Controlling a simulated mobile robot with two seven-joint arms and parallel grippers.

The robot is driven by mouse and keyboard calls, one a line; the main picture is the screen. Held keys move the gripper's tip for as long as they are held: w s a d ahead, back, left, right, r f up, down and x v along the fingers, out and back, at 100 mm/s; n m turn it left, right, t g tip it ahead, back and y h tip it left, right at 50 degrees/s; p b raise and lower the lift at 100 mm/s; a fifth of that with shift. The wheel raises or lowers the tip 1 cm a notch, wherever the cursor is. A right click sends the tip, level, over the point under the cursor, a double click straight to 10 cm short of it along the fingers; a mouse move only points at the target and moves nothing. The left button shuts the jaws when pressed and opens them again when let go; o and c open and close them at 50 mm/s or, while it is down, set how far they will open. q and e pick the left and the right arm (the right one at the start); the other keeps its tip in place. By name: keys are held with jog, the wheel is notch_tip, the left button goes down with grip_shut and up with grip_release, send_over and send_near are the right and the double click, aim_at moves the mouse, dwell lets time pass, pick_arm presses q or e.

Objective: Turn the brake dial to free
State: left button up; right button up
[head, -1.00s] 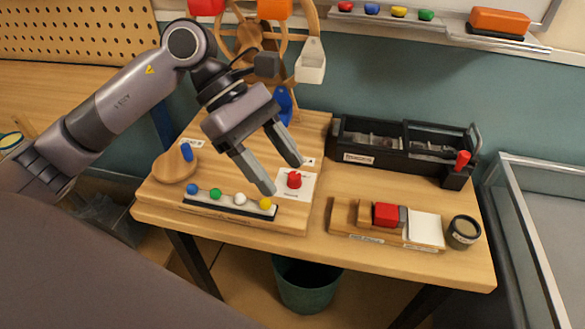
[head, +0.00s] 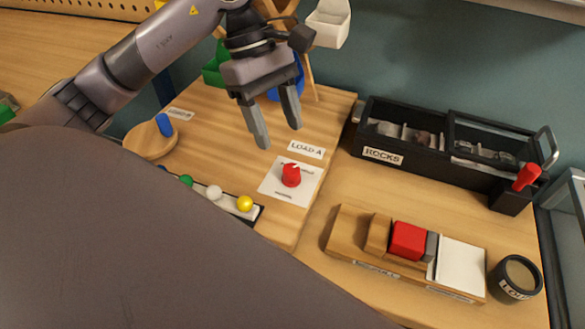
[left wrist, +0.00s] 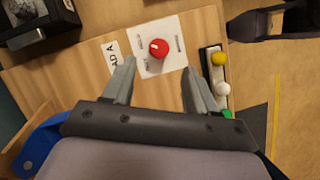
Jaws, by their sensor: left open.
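The brake dial is a red knob (head: 291,175) on a white labelled card (head: 275,187) on the wooden board, just below the "LOAD A" label (head: 306,150). The dial also shows in the left wrist view (left wrist: 159,49), with a pale pointer mark on its top; the card's small print is too blurred to read. My left gripper (head: 278,138) is open and empty, above and behind the dial in the head view. In the left wrist view its two fingers (left wrist: 158,72) are spread, with the dial beyond their tips and roughly between them. My right gripper is not in view.
A strip of coloured balls (head: 214,193) lies left of the dial. A black "ROCKS" bin (head: 383,156) stands at the back right. A wooden block holder with a red block (head: 408,240) and a black "LOAD" cup (head: 515,279) are at the front right.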

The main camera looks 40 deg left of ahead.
aim_at(291, 168)
pick_arm(q)
jog(key=x, duration=0.7)
jog(key=shift+d+f, duration=0.1)
jog(key=shift+f, duration=0.1)
jog(key=shift+b, duration=0.3)
jog(key=c, duration=1)
